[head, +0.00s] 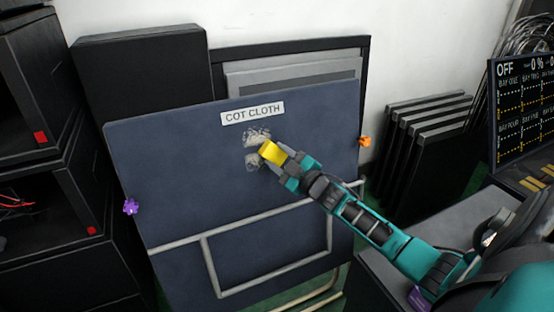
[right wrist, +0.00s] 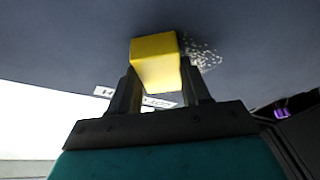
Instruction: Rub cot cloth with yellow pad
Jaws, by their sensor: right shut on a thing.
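The cot cloth (head: 180,180) is a large dark blue upright panel with a white "COT CLOTH" label (head: 252,113). A pale, speckled dirty patch (head: 252,160) lies below the label. My right gripper (head: 279,164) is shut on the yellow pad (head: 271,152), which is at the right side of the patch. In the right wrist view the yellow pad (right wrist: 156,62) sits between the fingers, close to the cloth, with speckles beside it. I cannot tell for sure whether the pad touches the cloth. My left gripper is not in view.
A purple clip (head: 131,207) is at the cloth's left edge and an orange one (head: 365,141) at its right. A pale tube frame (head: 205,265) crosses the lower front. Dark cabinets (head: 50,170) stand left; dark panels (head: 425,135) and a screen (head: 524,110) are at right.

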